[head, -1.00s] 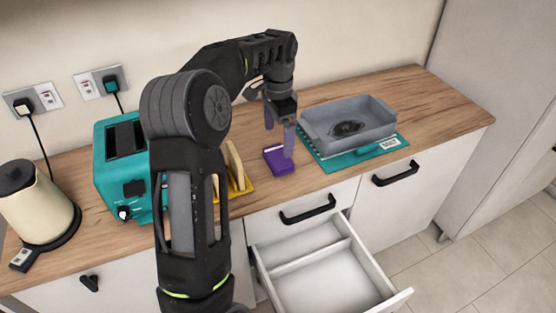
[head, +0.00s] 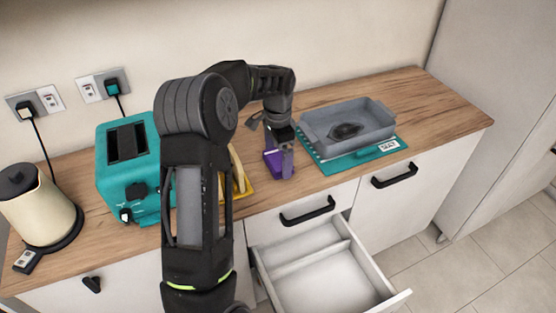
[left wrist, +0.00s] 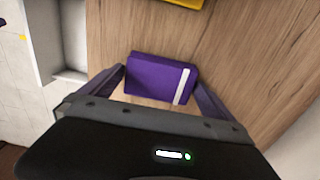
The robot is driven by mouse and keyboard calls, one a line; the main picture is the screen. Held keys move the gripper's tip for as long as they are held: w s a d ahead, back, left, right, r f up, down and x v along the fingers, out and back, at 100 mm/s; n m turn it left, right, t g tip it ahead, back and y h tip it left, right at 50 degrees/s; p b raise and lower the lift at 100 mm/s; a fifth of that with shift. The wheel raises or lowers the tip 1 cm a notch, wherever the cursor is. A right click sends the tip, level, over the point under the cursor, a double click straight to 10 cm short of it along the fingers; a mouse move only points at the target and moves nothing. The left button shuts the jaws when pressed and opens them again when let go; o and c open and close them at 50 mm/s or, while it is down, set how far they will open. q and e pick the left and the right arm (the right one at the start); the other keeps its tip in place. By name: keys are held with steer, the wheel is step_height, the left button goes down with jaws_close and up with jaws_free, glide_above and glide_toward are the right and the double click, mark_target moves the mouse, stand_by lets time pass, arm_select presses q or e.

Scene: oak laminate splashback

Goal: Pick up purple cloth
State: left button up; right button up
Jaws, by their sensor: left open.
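The purple cloth (head: 273,161) is a folded block lying on the wooden counter, left of the grey tray. In the left wrist view the cloth (left wrist: 158,79) shows a white stripe near its right end. My left gripper (head: 279,169) points down at the cloth and is open. In the left wrist view its two purple-grey fingers (left wrist: 160,92) stand on either side of the cloth. I cannot tell whether they touch it. In the head view the fingers hide part of the cloth. My right gripper is in neither view.
A grey tray (head: 318,124) sits on a teal mat (head: 345,164) to the right. A yellow rack (head: 247,190), teal toaster (head: 115,172) and cream kettle (head: 36,212) stand to the left. An open white drawer (head: 318,281) juts out below the counter (head: 440,115).

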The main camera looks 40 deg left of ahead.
mark_target(278, 158)
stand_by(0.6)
arm_select(q)
steer(key=c, duration=1.1)
step_height(278, 158, up, 10)
steer(key=b, duration=0.1)
stand_by(0.4)
